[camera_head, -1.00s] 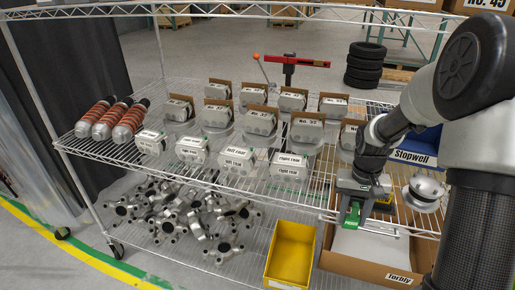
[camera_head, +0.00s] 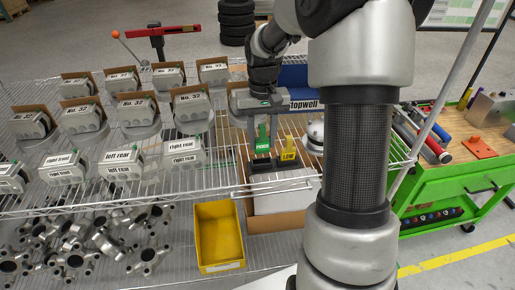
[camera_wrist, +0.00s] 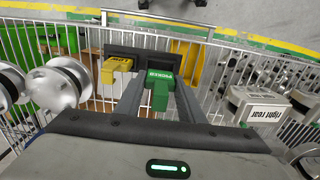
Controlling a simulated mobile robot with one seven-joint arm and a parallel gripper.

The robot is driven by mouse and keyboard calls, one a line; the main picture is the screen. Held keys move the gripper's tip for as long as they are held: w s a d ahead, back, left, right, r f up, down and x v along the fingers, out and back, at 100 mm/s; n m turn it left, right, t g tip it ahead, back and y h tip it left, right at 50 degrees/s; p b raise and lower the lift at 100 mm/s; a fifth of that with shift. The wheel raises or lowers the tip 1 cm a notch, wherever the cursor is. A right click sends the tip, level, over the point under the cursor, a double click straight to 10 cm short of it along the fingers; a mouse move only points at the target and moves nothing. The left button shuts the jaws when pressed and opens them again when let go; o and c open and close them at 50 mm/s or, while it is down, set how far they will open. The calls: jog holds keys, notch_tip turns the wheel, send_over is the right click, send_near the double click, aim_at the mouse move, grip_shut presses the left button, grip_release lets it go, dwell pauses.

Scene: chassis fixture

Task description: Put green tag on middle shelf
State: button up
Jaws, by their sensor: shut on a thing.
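The green tag (camera_head: 262,138) is upright between the fingers of my gripper (camera_head: 262,118), at the right end of the wire middle shelf (camera_head: 215,178). In the wrist view the green tag (camera_wrist: 160,90) sits between the two fingertips of my gripper (camera_wrist: 160,98), which is shut on it. A yellow tag marked LOW (camera_head: 290,150) stands just to its right in a black holder (camera_head: 285,165); the wrist view shows this holder (camera_wrist: 150,57) beyond the fingers. I cannot tell whether the green tag's lower end touches the holder.
Several labelled grey parts (camera_head: 125,165) fill the shelf to the left. A silver round part (camera_head: 315,135) stands close on the right. A yellow bin (camera_head: 218,235) and a cardboard box (camera_head: 275,218) are below. A green cart (camera_head: 450,185) stands at the right.

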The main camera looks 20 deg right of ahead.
aim_at(262, 152)
jog(key=shift+f, duration=2.1)
jog(key=shift+f, duration=0.1)
jog(key=shift+f+b, duration=0.35)
jog(key=shift+f, duration=0.05)
jog(key=o, duration=1)
jog(key=shift+r, duration=0.1)
notch_tip(262, 152, up, 13)
jog(key=shift+f+p, duration=0.1)
jog(key=shift+p, duration=0.5)
